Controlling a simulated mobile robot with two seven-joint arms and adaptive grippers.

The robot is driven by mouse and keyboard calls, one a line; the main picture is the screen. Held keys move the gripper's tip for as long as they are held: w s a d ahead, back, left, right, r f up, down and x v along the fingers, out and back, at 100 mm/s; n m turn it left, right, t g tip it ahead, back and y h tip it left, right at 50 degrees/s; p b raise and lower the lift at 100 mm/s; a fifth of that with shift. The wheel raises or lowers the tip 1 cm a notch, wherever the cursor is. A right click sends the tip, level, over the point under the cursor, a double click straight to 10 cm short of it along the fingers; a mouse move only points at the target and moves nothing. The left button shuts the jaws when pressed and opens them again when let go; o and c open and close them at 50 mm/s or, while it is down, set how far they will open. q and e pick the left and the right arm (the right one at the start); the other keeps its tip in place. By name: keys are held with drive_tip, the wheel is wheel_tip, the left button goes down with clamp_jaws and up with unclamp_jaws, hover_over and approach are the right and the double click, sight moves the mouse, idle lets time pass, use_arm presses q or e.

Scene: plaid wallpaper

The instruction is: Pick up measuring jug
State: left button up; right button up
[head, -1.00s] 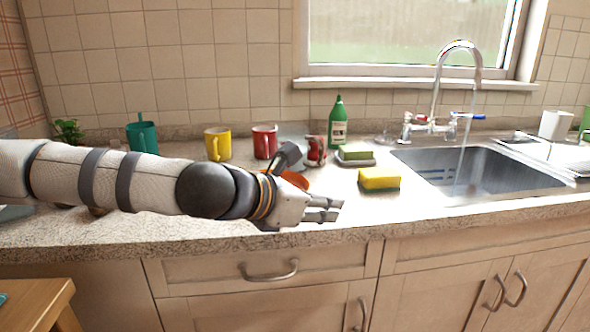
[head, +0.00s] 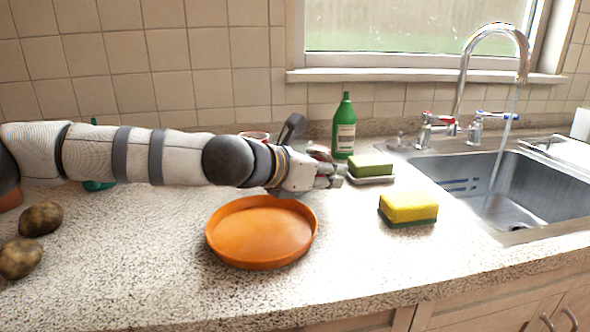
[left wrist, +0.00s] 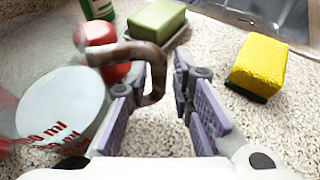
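The measuring jug (left wrist: 60,105) shows in the left wrist view at the lower left, whitish with red "ml" markings. Its curved brownish handle (left wrist: 157,75) reaches between the fingertips of my left gripper (left wrist: 165,88). The fingers are spread apart on either side of the handle's end; I cannot tell whether they touch it. My right gripper is in neither view.
An orange dish (head: 262,235) lies in front of my arm. A green bottle (head: 344,128), a green soap bar (head: 370,165) and a yellow sponge (head: 408,207) are near the sink (head: 530,190). A red object (left wrist: 100,45) stands beside the jug. Potatoes (head: 40,219) lie left.

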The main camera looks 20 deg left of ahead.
sight(329, 155)
use_arm(q)
drive_tip(key=shift+w+d+f, duration=0.15)
drive_tip(key=shift+w+f, duration=0.05)
drive_tip(key=shift+w, duration=0.1)
clamp_jaws()
drive_tip(key=shift+r, duration=0.1)
drive_tip(key=shift+r, duration=0.6)
wheel_tip(329, 155, up, 2)
drive_tip(key=shift+r+p, duration=0.15)
drive_tip(key=shift+p, duration=0.35)
drive_tip(key=s+d+r+p, duration=0.2)
drive_tip(key=s+d+r, duration=0.4)
drive_tip(key=s+r, duration=0.3)
drive_tip(key=s, duration=0.3)
drive_tip(key=shift+s+r, duration=0.25)
drive_tip(key=shift+s, duration=0.05)
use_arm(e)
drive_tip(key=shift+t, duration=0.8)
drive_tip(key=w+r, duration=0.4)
